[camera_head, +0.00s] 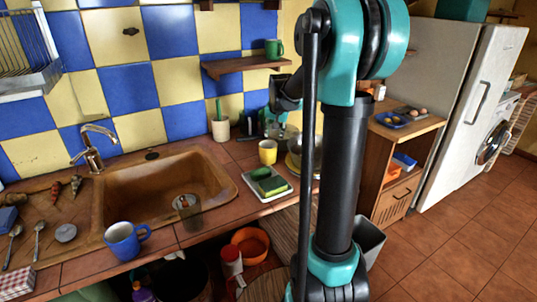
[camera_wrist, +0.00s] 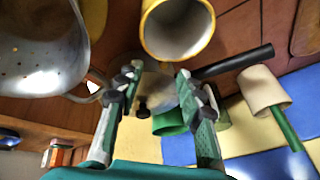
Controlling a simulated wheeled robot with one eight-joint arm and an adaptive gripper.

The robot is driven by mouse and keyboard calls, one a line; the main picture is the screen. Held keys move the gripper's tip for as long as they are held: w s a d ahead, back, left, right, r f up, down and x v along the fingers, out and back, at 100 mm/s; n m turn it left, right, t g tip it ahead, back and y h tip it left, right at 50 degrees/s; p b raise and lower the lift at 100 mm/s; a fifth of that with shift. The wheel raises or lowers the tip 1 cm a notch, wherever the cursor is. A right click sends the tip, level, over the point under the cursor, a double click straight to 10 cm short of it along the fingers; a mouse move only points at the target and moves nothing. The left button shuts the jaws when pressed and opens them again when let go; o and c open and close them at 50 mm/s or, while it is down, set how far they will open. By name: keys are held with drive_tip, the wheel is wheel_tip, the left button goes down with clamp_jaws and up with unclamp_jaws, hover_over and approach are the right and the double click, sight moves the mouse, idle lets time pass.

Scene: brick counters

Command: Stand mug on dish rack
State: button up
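Three mugs show in the head view. A yellow mug (camera_head: 268,152) stands on the counter right of the sink, a blue mug (camera_head: 126,241) stands at the counter's front left, and a green mug (camera_head: 274,49) is on the wall shelf. The wire dish rack (camera_head: 28,62) hangs on the wall at upper left, partly cut off. In the wrist view my gripper (camera_wrist: 159,76) is open, its two fingers apart. The yellow mug (camera_wrist: 178,28) is just beyond the fingertips, its mouth facing the camera. I see no finger gripping it. My arm hides part of the counter.
A metal colander (camera_wrist: 42,45) is close left of the fingers in the wrist view. A beige holder (camera_wrist: 262,88) with a green-handled brush is at right. A white tray with green sponges (camera_head: 268,184) lies before the yellow mug. A glass (camera_head: 187,207) stands by the sink (camera_head: 165,185).

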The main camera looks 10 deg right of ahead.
sight(272, 140)
drive_tip(key=shift+x, duration=2.75)
drive_tip(key=shift+a, duration=0.15)
drive_tip(key=shift+r, duration=0.1)
clamp_jaws()
